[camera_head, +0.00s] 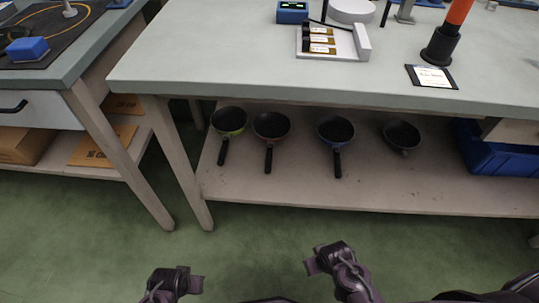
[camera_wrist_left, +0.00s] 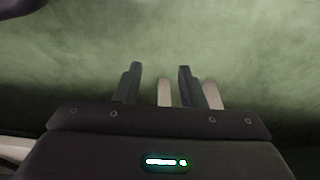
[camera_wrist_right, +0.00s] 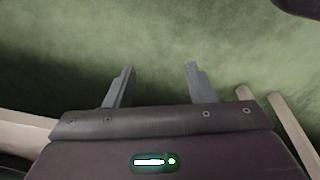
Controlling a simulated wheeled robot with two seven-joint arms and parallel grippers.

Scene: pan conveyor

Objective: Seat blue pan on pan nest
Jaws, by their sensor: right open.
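The blue pan (camera_head: 335,130) lies on the lower shelf of the bench, third from the left in a row of pans, its black handle pointing toward me. I cannot clearly make out a pan nest; a white round piece (camera_head: 351,10) stands on the bench top, cut by the picture's upper edge. My left gripper (camera_wrist_left: 159,68) is open and empty over the green floor; it also shows low in the head view (camera_head: 182,275). My right gripper (camera_wrist_right: 160,68) is open and empty, in front of the shelf and well apart from the pans (camera_head: 325,255).
A green-rimmed pan (camera_head: 229,121), a reddish pan (camera_head: 271,126) and a dark grey pan (camera_head: 402,136) share the shelf (camera_head: 380,195). A blue crate (camera_head: 495,160) stands at its right. The bench top edge (camera_head: 300,103) overhangs the pans. A bench leg (camera_head: 180,155) stands left.

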